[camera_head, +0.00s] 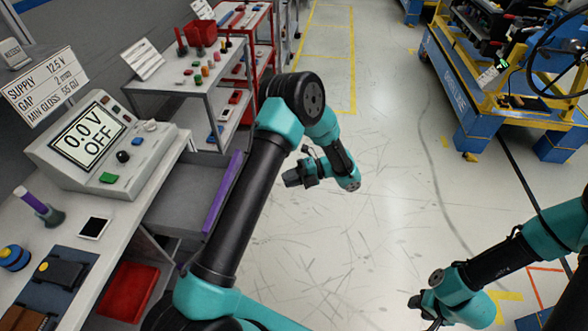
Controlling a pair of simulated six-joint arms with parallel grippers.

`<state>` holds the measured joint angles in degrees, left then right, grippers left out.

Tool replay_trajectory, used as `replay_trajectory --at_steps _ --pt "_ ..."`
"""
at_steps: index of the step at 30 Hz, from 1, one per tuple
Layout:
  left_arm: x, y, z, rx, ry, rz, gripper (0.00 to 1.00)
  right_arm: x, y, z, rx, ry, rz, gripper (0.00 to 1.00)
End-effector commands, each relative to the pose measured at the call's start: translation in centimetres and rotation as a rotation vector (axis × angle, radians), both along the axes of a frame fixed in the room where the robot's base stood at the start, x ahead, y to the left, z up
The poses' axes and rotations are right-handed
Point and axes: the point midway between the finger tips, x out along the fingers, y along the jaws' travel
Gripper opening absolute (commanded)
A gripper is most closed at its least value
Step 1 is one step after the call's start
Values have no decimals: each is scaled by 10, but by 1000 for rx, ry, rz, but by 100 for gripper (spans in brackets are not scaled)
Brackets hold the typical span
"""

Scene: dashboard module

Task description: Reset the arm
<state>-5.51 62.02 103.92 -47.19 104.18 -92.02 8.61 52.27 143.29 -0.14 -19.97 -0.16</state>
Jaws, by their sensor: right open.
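My left arm, teal and black, rises from the bottom, bends at a high elbow and folds back down. Its left gripper (290,178) points left over the bare floor, beside the purple-edged drawer. The gap between its fingers is too small to make out, and I see nothing held. My right arm comes in from the right edge. Its right gripper (418,305) is low at the bottom right, open, over the floor and touching nothing that I can see.
A bench at left carries a power supply (98,150) reading "0.0V OFF", with a purple-edged drawer (222,195) beside it. A grey cart (190,77) and a red rack stand behind. A blue and yellow dashboard stand (480,95) is at upper right. The floor between is clear.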

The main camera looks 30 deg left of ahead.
Motion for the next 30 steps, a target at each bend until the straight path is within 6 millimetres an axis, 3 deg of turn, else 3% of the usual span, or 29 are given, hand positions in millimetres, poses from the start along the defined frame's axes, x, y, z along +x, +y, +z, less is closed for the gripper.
replay_trajectory --at_steps 8,14,21,30 --pt "-5 1 -6 -11 -23 17 22 0 0 0 0 0 0 43" --pt "-34 0 -37 -69 -165 139 22 0 0 0 0 0 0 43" --pt "-87 -16 -88 -120 -437 458 22 0 0 0 0 0 0 43" --pt "-136 -48 -129 -54 -742 969 22 0 0 0 0 0 0 43"
